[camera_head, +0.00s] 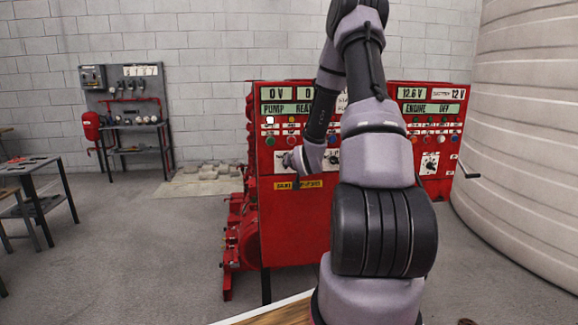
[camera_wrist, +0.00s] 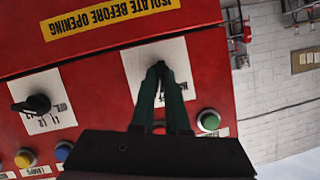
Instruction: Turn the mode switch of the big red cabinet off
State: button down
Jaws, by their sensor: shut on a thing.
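The big red cabinet (camera_head: 290,232) stands in front of me, partly hidden behind my arm. Its face fills most of the wrist view (camera_wrist: 90,85). In that view, my gripper (camera_wrist: 161,68) has its two green-grey fingers nearly together at a white switch plate (camera_wrist: 138,64). It is shut on the switch knob there, which the fingers hide, so its setting cannot be read. A second black knob (camera_wrist: 38,104) sits on another white plate to the left.
In the wrist view, green (camera_wrist: 208,120), blue (camera_wrist: 63,151) and yellow (camera_wrist: 23,158) buttons lie close to the gripper. A large pale tank (camera_head: 525,130) stands at the right. A dark table (camera_head: 38,190) and a wall panel (camera_head: 125,85) are at the left, with open floor between.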

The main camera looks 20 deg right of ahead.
jog(key=shift+a+n+h, duration=0.1)
jog(key=shift+n+h, duration=0.6)
jog(key=shift+n, duration=0.4)
jog(key=shift+g, duration=0.3)
jog(key=c, duration=0.9)
grip_release()
jog(key=shift+r, duration=0.1)
jog(key=v, duration=1)
jog(key=shift+s+a+r, duration=0.1)
jog(key=shift+s, duration=0.25)
